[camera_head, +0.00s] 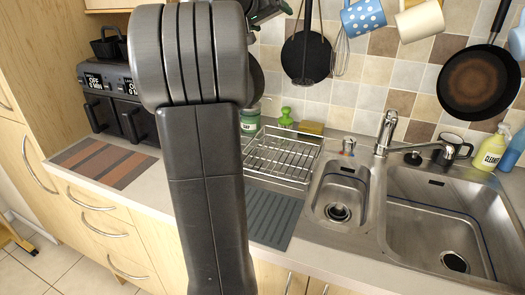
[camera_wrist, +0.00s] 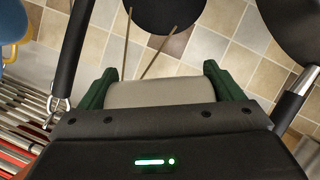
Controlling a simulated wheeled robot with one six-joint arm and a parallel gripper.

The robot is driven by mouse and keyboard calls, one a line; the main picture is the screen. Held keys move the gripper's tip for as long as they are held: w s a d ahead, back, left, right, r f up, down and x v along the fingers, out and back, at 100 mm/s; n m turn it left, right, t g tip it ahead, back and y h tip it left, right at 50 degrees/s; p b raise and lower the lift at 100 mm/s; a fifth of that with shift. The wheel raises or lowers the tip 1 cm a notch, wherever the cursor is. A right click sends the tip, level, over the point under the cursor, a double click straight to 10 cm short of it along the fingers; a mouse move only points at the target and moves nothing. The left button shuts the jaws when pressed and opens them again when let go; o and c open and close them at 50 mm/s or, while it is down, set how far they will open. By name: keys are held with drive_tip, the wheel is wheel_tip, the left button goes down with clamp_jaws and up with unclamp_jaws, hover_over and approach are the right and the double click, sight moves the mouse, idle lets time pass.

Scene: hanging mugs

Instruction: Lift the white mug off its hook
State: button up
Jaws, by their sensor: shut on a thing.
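In the wrist view, my gripper (camera_wrist: 160,80) has its two green fingers on either side of a pale, rounded body, which I take to be the white mug (camera_wrist: 160,95). The fingers are shut on it. Only a smooth band of the mug shows; its handle, rim and hook are hidden, so I cannot tell whether it still touches the hook.
A blue spotted mug (camera_head: 363,16) and a cream mug (camera_head: 420,19) hang at the top of the head view. Black pans (camera_head: 480,82) hang on the tiled wall. Below are a dish rack (camera_head: 282,158) and a steel sink (camera_head: 440,225).

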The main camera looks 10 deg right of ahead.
drive_tip(key=shift+s+a, duration=0.1)
idle(0.4)
drive_tip(key=shift+s+a+r+b, duration=0.1)
drive_tip(key=shift+s+a+b, duration=0.45)
drive_tip(key=shift+s, duration=0.25)
drive_tip(key=shift+s+a+r+b, duration=0.1)
drive_tip(key=shift+s+a+b, duration=0.35)
drive_tip(key=shift+s+b, duration=0.25)
drive_tip(key=shift+s+f, duration=0.1)
drive_tip(key=s+a+b, duration=0.3)
drive_tip(key=s+a, duration=0.1)
drive_tip(key=s, duration=0.1)
drive_tip(key=shift+s, duration=0.35)
idle(0.5)
drive_tip(key=s+a+f+n+h+b, duration=0.3)
drive_tip(key=s+f+n+b, duration=0.1)
drive_tip(key=s+n, duration=0.1)
drive_tip(key=shift+a+n+h+b, duration=0.15)
drive_tip(key=shift+n+h+b, duration=0.2)
drive_tip(key=shift+n, duration=0.15)
